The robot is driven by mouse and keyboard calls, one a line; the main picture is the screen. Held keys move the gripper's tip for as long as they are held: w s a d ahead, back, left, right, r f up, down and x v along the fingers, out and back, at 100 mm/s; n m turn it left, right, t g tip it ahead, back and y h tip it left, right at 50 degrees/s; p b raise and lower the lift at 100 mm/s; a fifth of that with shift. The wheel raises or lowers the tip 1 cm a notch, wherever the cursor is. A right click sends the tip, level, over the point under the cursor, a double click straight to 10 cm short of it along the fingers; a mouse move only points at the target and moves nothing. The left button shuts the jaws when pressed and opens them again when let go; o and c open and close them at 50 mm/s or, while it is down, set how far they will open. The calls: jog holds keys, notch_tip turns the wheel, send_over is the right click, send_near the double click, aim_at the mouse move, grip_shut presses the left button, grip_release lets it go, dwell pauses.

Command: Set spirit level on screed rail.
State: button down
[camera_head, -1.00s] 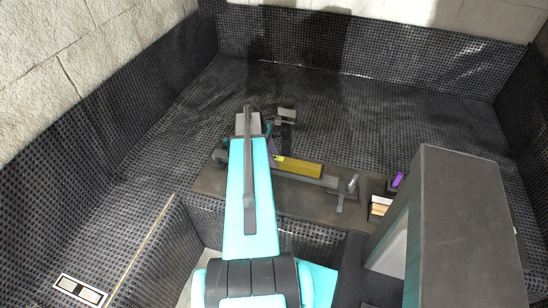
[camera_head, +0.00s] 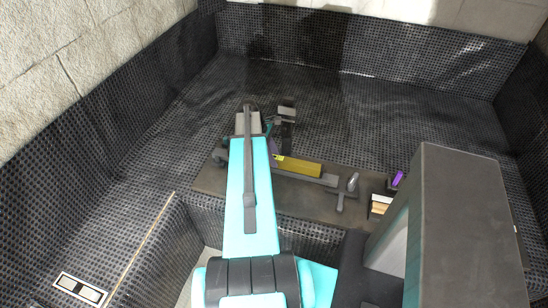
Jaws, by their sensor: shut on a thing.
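The yellow spirit level (camera_head: 300,167) lies lengthwise along the grey screed rail (camera_head: 328,180), right of my arm. From this angle I cannot tell whether it rests on the rail or is held just above it. My gripper (camera_head: 276,154) is at the level's left end, shut on it. My arm and wrist hide most of the fingers and the left part of the rail.
The rail lies on a dark board (camera_head: 280,204) with a clamp-like metal piece (camera_head: 347,190) at its right end. A purple item (camera_head: 398,178) and pale blocks (camera_head: 380,205) sit farther right. Black dimpled membrane (camera_head: 380,110) covers the floor and lower walls.

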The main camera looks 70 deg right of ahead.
jog(key=c, duration=1.3)
grip_release()
jog(key=shift+c, duration=0.2)
jog(key=b+v, duration=0.3)
jog(key=v, duration=1)
jog(key=shift+r, duration=0.35)
